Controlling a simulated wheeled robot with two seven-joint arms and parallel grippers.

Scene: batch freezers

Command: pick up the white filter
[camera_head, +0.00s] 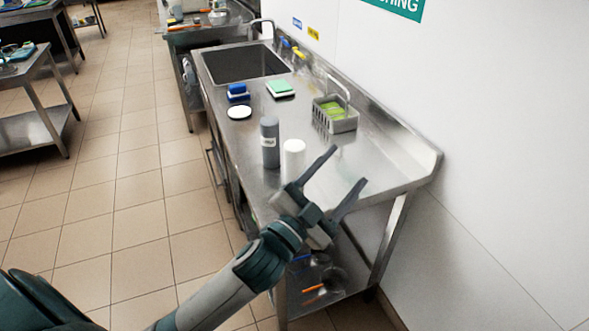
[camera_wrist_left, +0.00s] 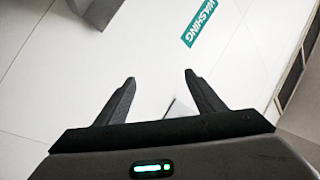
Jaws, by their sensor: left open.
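A white upright cylinder (camera_head: 294,158), which looks like the white filter, stands on the steel sink counter (camera_head: 245,140). It is right beside a dark grey bottle (camera_head: 270,143). My left gripper (camera_head: 348,166) is open and empty, over the front right end of the counter. It is to the right of the white cylinder, with its fingers pointing up and right toward the wall. The wrist hides part of the cylinder's base. In the left wrist view the open fingers (camera_wrist_left: 159,78) face the white wall, and the cylinder is not seen. My right gripper is not in view.
A grey rack (camera_head: 336,120) with green sponges stands near the wall. A blue sponge stack (camera_head: 237,92), a white disc (camera_head: 239,112) and a green-white sponge (camera_head: 280,89) lie near the sink basin (camera_head: 243,63). The tiled floor (camera_head: 120,215) to the left is clear.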

